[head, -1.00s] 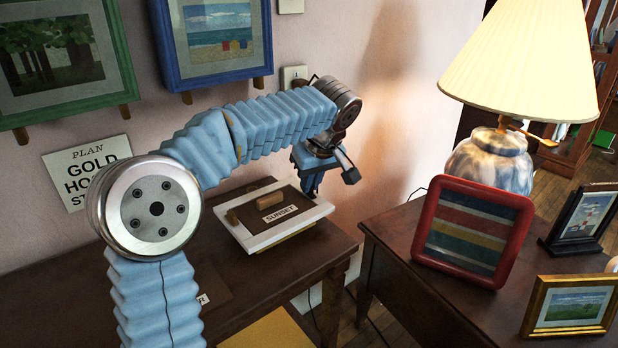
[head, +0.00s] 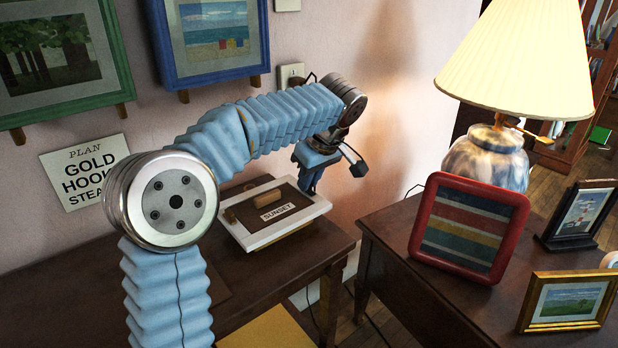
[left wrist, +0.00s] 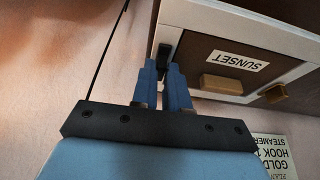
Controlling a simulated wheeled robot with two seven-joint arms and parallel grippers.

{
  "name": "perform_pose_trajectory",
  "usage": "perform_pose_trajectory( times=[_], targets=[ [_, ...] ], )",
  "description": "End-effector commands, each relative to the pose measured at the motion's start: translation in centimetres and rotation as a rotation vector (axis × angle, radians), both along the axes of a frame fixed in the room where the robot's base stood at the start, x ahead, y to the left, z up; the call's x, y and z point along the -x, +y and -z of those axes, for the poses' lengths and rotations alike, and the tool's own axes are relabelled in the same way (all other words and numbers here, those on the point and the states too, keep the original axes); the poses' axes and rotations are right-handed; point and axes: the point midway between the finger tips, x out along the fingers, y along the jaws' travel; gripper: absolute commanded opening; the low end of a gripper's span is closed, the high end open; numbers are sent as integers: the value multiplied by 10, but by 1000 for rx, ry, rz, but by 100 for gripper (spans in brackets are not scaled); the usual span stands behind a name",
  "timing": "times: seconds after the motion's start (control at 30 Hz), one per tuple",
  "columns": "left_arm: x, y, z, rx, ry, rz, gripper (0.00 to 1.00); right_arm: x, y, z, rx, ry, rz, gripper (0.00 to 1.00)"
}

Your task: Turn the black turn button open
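A white-framed case with a dark panel labelled SUNSET (head: 240,234) lies on the small dark table; it also shows in the left wrist view (left wrist: 190,18). The black turn button (left wrist: 165,51) is on the case's white frame, seen only in the left wrist view. My left gripper (left wrist: 163,70) is at it, with its two blue fingers a narrow gap apart and the button's near end between or just beyond their tips. I cannot tell whether they touch it. In the head view the left gripper (head: 310,188) hangs by the case's right end. My right gripper is not in view.
A wooden block handle (head: 270,198) sits on the panel. A red-framed striped picture (head: 468,228), a lamp (head: 488,157) and a gold frame (head: 567,302) stand on the right table. Framed pictures hang behind. A gap separates the tables.

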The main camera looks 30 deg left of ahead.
Motion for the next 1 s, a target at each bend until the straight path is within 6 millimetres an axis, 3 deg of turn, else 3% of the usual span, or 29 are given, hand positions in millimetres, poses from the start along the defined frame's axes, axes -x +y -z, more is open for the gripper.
perform_pose_trajectory(
  times=[0.03,0.13,0.53,1.0],
  targets=[
    [0,0,0,0,0,0,22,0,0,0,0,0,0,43],
    [0,0,0,0,0,0,36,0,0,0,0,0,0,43],
    [1,-4,-10,0,-2,2,36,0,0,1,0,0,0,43],
    [15,-42,-106,1,-3,2,36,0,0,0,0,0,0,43]
  ],
)
